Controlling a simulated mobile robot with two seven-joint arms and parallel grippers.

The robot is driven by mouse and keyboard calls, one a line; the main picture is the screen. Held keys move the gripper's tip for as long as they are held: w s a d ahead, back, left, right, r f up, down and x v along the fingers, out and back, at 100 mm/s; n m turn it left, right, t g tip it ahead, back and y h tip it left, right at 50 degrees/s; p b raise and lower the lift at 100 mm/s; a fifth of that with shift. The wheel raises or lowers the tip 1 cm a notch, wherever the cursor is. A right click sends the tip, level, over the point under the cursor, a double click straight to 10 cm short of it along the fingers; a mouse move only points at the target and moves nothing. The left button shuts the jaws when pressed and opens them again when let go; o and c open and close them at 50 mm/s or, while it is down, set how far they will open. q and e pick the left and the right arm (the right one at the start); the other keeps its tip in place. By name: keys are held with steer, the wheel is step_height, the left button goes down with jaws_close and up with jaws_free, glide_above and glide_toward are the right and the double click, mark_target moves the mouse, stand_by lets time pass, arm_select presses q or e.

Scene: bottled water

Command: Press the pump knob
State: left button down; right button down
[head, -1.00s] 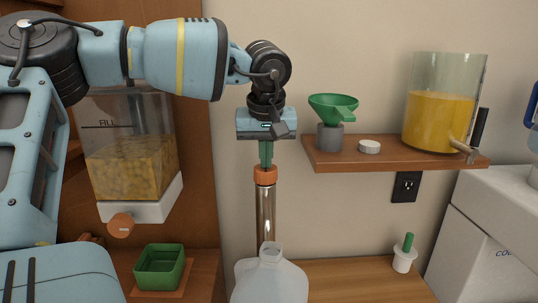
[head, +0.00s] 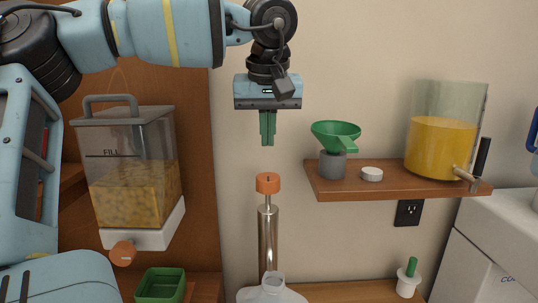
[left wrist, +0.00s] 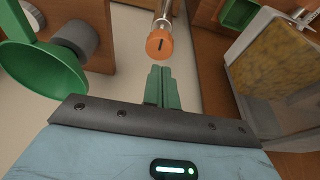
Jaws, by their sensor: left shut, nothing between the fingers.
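The pump knob (head: 268,183) is an orange cap on top of an upright metal pump tube (head: 268,235). The knob also shows in the left wrist view (left wrist: 159,44), just past the fingertips. A translucent jug (head: 272,291) stands at the bottom of the head view, in front of the tube. My left gripper (head: 267,143) points down with its green fingers shut and empty. It is above the knob, with a clear gap between them. The gripper's fingers also show in the left wrist view (left wrist: 161,72). My right gripper is not in view.
A wooden shelf (head: 400,190) at right holds a green funnel (head: 335,136) on a grey cup, a white lid (head: 372,174) and a yellow liquid dispenser (head: 440,145). A food dispenser (head: 132,180) and green bin (head: 160,286) are at left.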

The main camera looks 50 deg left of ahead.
arm_select(q)
steer(key=shift+v, duration=1.05)
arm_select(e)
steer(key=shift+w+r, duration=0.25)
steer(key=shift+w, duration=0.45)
arm_select(q)
steer(key=shift+w+r, duration=0.1)
steer(key=shift+w, duration=0.2)
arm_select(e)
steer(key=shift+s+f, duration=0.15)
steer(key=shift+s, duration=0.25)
